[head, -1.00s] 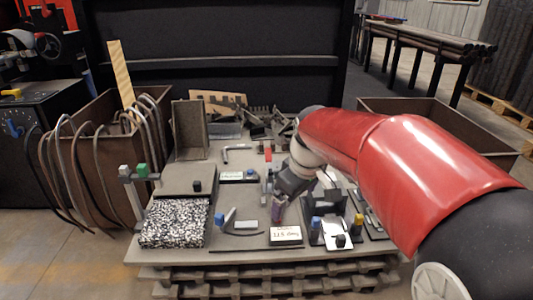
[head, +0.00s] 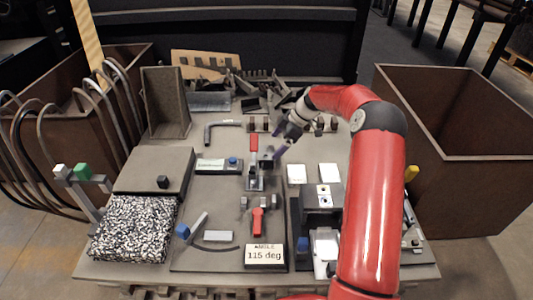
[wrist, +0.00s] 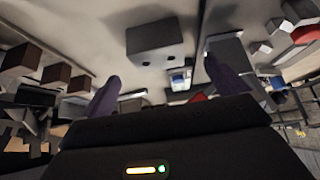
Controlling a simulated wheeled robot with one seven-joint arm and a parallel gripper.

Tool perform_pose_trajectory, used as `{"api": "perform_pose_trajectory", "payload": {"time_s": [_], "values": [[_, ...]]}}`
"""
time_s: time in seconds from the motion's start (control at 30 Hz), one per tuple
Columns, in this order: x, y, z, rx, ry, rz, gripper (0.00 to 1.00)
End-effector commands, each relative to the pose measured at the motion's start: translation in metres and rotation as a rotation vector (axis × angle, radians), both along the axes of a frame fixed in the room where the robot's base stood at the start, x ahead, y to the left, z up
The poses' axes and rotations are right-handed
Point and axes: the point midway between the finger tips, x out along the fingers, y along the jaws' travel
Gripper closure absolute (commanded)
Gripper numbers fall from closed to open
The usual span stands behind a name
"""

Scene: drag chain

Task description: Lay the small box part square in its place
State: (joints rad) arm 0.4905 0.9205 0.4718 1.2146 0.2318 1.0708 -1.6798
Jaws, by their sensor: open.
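My gripper (head: 279,149) is over the middle of the work table, just behind and right of the red-handled clamp. In the wrist view its two purple fingers (wrist: 162,84) stand wide apart with nothing between them. A grey box-like block (wrist: 164,45) with two dark round spots lies ahead of the fingers there, apart from them. I cannot tell for sure whether it is the small box part. In the head view a small dark block (head: 266,164) sits by the clamp (head: 254,173), close to the fingertips and partly hidden.
Several brown blocks (head: 320,124) stand behind the gripper. A bent grey bar (head: 222,126) lies behind left. A card reading 115 deg (head: 264,254) stands in front. A speckled foam block (head: 134,228) is at front left.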

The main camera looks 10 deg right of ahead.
Motion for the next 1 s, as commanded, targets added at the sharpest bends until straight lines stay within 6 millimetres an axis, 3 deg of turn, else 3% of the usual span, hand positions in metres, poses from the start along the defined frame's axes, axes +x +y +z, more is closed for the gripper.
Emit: {"api": "perform_pose_trajectory", "payload": {"time_s": [0.53, 0.8, 1.0], "values": [[0.012, 0.037, -0.054, -0.001, 0.004, 0.000, 0.02], [0.013, 0.039, -0.058, -0.002, 0.002, 0.000, 0.02], [0.013, 0.039, -0.058, -0.002, 0.002, -0.001, 0.28]]}}
